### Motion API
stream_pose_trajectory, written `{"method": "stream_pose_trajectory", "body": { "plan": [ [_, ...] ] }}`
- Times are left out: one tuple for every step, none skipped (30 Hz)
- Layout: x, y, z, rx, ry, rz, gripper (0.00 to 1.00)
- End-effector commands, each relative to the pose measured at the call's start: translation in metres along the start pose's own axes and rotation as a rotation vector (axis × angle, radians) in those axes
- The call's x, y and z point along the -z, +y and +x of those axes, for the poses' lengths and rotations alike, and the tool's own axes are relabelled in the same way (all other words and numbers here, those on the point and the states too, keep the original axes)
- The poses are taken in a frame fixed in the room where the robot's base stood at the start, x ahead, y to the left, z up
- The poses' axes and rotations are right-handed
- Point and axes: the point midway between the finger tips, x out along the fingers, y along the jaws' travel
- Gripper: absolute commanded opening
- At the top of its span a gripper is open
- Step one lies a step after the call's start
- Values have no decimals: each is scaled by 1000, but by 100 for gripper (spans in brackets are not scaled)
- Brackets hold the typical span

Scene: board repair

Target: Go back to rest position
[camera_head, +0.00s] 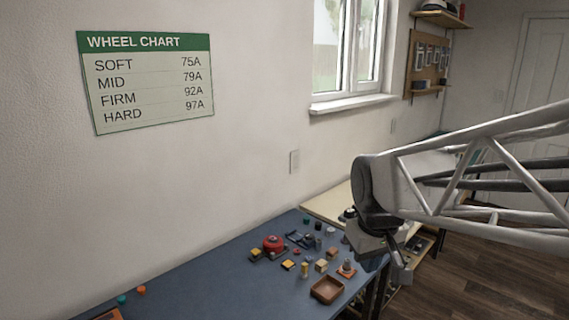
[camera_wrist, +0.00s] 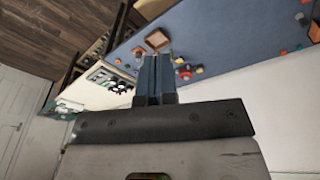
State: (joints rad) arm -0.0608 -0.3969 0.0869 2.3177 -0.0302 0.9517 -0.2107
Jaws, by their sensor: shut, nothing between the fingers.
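My gripper (camera_head: 402,274) hangs at the end of my arm on the right of the head view, over the right end of the blue workbench (camera_head: 215,278). In the wrist view my gripper (camera_wrist: 155,60) has its two fingers together with nothing between them. The blue bench top (camera_wrist: 235,40) lies beyond the fingertips there. The fingers are apart from the things on the bench. A brown wooden tray (camera_head: 327,290) stands near the bench's front edge; it also shows in the wrist view (camera_wrist: 157,39), just past the fingertips.
A red round object (camera_head: 273,243), yellow blocks and small parts crowd the bench's right half. An orange piece (camera_head: 141,291) and a green piece (camera_head: 121,299) lie at the left. A wheel chart (camera_head: 148,82) hangs on the wall beside a window (camera_head: 347,48). The bench middle is clear.

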Motion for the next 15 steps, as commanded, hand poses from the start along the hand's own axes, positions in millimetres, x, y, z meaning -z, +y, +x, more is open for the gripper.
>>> {"method": "stream_pose_trajectory", "body": {
  "plan": [
    [-13,0,-1,-1,6,24,0],
    [-21,-1,-1,-1,8,40,0],
    [-30,-2,-1,-2,11,60,0],
    [-38,-2,-1,-2,14,75,0],
    [-45,-3,0,-2,16,92,0],
    [-54,-4,0,-2,20,112,0],
    [-62,-4,0,-3,23,128,0],
    [-69,-5,1,-3,24,144,0],
    [-78,-6,2,-3,29,164,0],
    [-85,-7,3,-3,30,180,0],
    [-92,-8,4,-3,33,193,0],
    [-100,-9,5,-3,36,212,0],
    [-106,-10,6,-3,37,225,0],
    [-112,-10,7,-3,40,237,0],
    [-118,-11,8,-4,42,253,0]
  ]
}}
